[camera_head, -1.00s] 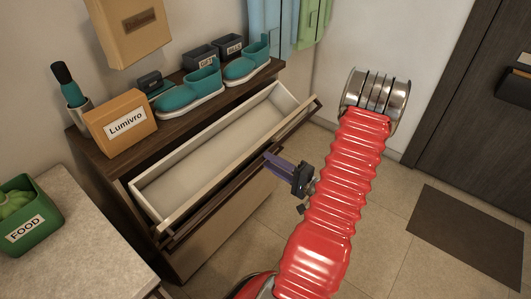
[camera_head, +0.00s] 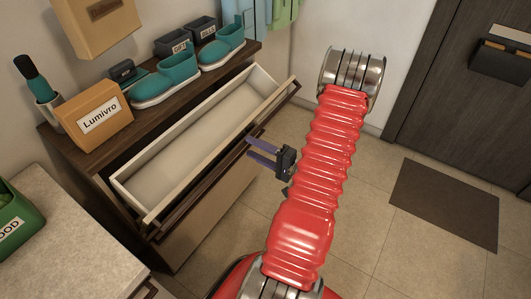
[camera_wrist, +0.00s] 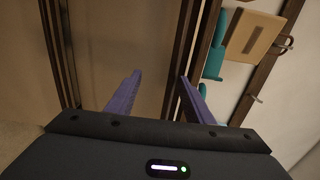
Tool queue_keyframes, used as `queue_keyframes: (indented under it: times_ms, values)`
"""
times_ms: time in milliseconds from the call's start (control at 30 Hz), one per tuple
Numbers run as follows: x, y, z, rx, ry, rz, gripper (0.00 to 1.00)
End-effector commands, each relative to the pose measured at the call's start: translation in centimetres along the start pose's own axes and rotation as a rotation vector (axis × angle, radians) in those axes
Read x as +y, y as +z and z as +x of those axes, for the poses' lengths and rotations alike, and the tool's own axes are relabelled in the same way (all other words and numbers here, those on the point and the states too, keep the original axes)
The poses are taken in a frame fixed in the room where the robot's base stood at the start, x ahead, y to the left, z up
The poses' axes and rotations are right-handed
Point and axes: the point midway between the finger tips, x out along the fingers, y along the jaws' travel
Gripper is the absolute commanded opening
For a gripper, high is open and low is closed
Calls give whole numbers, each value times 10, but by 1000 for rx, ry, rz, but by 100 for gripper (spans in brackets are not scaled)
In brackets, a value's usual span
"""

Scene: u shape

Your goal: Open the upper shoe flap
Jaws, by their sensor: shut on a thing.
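The upper shoe flap (camera_head: 200,169) of the dark wooden cabinet is swung out, and its long pale inner compartment is open to view and empty. A dark handle rail (camera_head: 190,203) runs along its front edge. My gripper (camera_head: 249,147) is at the front of the cabinet, its purple fingers reaching to this rail near its middle. In the wrist view my gripper (camera_wrist: 160,78) shows both fingers apart, with dark rails (camera_wrist: 187,40) by the right finger. My gripper is shut on the handle rail, though the exact contact is hard to see.
On the cabinet top stand teal shoes (camera_head: 166,82), dark boxes (camera_head: 172,43) and an orange Lumivro box (camera_head: 101,114). A pale counter (camera_head: 65,245) is at the lower left. Open tiled floor lies to the right, with a dark mat (camera_head: 445,205) before the door.

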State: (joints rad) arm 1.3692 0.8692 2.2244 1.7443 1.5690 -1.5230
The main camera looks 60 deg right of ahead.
Motion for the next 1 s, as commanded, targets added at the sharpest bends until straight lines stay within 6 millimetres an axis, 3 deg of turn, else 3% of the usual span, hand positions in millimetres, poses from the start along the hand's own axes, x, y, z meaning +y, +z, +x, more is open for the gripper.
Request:
queue_keyframes:
  times_ms: [267,1000]
  values:
    - [4,1,-21,-1,12,4,31]
    - [1,0,-118,3,-1,0,31]
